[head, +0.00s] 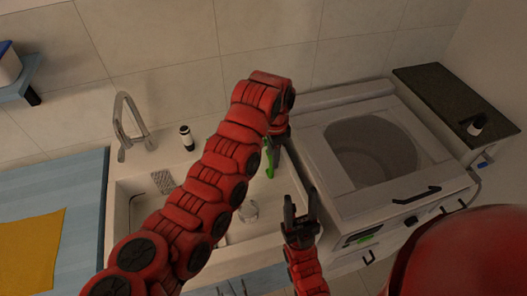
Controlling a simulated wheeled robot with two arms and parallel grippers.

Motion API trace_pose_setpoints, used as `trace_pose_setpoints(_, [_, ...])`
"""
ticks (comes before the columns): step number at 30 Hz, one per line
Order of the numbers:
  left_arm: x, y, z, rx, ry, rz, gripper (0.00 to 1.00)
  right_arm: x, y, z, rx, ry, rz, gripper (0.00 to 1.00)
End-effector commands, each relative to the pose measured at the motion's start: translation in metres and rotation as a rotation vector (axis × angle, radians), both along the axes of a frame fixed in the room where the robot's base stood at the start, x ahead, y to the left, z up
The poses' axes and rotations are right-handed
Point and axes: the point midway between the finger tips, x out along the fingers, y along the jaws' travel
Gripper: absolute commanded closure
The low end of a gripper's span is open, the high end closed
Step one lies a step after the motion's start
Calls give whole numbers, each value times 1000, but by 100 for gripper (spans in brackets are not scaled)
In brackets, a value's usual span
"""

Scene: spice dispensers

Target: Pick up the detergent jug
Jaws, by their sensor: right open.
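I cannot single out a detergent jug for certain. A white container with a blue top (8,62) is cut off by the left edge of the head view, on a blue shelf. A green object (269,160) shows over the sink just below the end of my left arm; its full shape is hidden. My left gripper (279,138) points down there, mostly hidden behind its own arm, and its jaws cannot be made out. My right gripper (301,205) is open and empty, pointing up in front of the white washer's left corner.
A white sink (128,205) with a metal faucet (131,122) lies under my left arm. A dark bottle (187,138) stands behind it. A top-loading washer (318,160) stands right, then a dark counter (440,95) with a small dark-and-white item (477,125). A yellow cloth (30,250) lies left.

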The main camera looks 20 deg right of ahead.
Motion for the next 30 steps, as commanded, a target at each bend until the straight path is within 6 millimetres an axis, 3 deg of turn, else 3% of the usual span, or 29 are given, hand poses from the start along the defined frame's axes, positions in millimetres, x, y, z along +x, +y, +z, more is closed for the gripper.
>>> trace_pose_setpoints(8, [-1,1,-18,3,3,-1,62,0,0,13,0,0,0,50])
trace_pose_setpoints(14, [0,3,-39,3,2,-1,62,0,0,40,0,0,0,50])
trace_pose_setpoints(18, [1,3,-61,2,-1,-1,62,0,0,44,0,0,0,50])
trace_pose_setpoints(25, [1,3,-67,-1,-2,0,62,0,0,42,0,0,0,50])
trace_pose_setpoints(26, [1,3,-67,-1,-2,0,64,0,0,42,0,0,0,50])
trace_pose_setpoints(30, [1,3,-67,-1,-2,0,89,0,0,42,0,0,0,50])
